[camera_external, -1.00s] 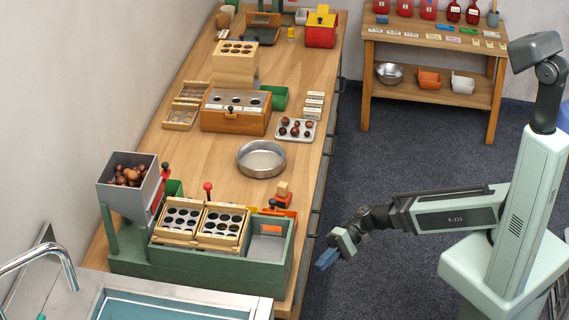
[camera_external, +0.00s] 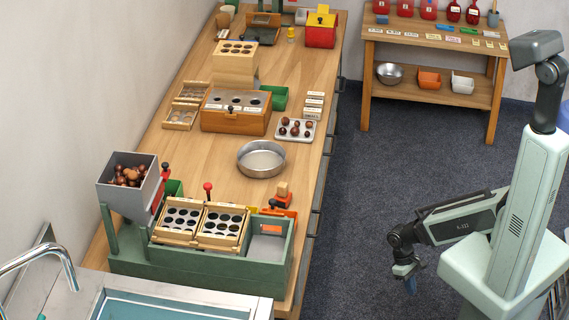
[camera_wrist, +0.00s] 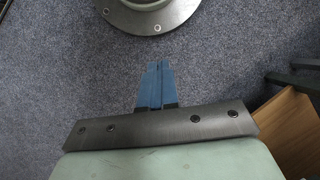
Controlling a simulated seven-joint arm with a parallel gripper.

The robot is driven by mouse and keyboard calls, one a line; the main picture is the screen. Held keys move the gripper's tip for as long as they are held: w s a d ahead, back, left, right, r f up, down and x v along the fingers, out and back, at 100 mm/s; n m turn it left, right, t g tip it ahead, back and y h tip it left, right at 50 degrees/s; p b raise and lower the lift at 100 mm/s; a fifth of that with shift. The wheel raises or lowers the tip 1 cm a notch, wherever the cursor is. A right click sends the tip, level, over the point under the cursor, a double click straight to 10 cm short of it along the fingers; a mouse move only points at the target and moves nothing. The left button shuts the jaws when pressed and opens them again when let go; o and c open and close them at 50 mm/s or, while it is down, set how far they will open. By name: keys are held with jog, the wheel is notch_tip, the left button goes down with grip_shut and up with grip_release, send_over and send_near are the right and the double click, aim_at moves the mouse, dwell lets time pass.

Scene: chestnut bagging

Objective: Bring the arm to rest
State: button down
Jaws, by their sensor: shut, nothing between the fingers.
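My gripper (camera_external: 410,286) hangs over the grey floor to the right of the long bench, close to my own base, with its blue fingers pointing down. In the wrist view the two blue fingers (camera_wrist: 156,84) lie side by side with no gap and nothing between them. The gripper touches nothing that I can see.
The long wooden bench (camera_external: 205,150) on the left carries a hopper of chestnuts (camera_external: 128,176), a steel pan (camera_external: 261,160) and wooden boxes. A wooden side table (camera_external: 430,42) stands at the back. The floor between bench and arm is clear.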

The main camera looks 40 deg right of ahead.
jog(key=s+d+f+m+g, duration=0.2)
jog(key=s+d+f, duration=0.1)
jog(key=s+d, duration=0.5)
jog(key=shift+s+f+y, duration=0.3)
jog(key=shift+f, duration=0.1)
dwell(1.2)
